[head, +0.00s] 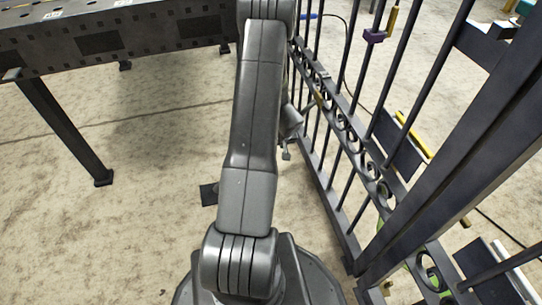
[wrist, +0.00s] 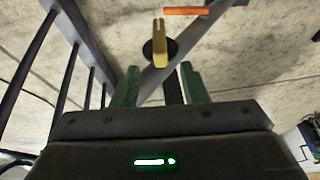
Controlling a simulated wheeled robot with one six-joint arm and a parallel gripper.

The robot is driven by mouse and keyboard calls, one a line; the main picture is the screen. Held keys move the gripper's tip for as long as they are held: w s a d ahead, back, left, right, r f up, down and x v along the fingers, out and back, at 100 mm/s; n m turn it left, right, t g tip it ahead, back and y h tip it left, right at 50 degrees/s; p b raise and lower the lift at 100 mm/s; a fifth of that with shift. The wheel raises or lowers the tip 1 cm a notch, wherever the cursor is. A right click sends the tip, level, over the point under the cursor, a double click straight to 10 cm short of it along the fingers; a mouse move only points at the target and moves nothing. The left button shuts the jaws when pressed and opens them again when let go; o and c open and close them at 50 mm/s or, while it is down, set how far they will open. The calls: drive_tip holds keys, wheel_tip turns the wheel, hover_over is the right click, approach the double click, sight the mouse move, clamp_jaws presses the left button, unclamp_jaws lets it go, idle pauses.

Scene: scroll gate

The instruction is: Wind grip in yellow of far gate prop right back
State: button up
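In the wrist view a yellow grip (wrist: 160,46) stands over a dark round hub (wrist: 147,50), beside a grey slanting bar (wrist: 205,38) that may be the prop. My gripper (wrist: 160,69) has its two green fingers wide apart. The yellow grip's near end lies between or just beyond the fingertips; contact with either finger does not show. The dark gate (head: 340,130) with upright bars and scrolls runs along the right of the head view. In the head view my arm hides most of my gripper.
An orange bar (wrist: 187,11) lies beyond the yellow grip. Gate bars (wrist: 68,85) stand close on the left in the wrist view. A dark table (head: 120,32) stands back left; floor between is mostly clear.

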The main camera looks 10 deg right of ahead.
drive_tip(key=b+x, duration=0.2)
drive_tip(key=x, duration=0.9)
drive_tip(key=shift+f, duration=0.1)
clamp_jaws()
